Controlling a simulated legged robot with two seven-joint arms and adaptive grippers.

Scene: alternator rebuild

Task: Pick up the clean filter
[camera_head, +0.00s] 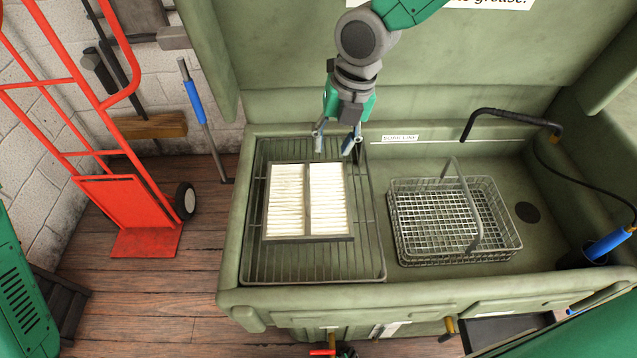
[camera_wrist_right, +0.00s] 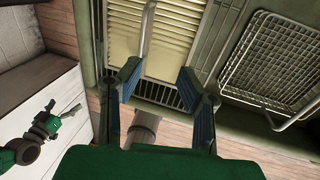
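The clean filter (camera_head: 285,200) has white pleats in a dark frame with a middle bar. It lies flat on the wire rack at the left side of the green wash basin. In the right wrist view its pale pleats (camera_wrist_right: 180,45) show beyond the fingers. My right gripper (camera_head: 337,143) is open and empty, pointing down above the filter's far right edge. Its two blue-grey fingers (camera_wrist_right: 159,85) are apart in the wrist view. What looks like my left gripper (camera_wrist_right: 63,108) is small at the left of the wrist view; its finger state is unclear. It is not seen in the head view.
The wire rack (camera_head: 364,225) extends around the filter. A wire basket (camera_head: 455,225) with a raised handle stands in the basin (camera_head: 545,245) to the right. A black spout (camera_head: 510,115) reaches over the basin. A red hand truck (camera_head: 118,205) stands on the floor at left.

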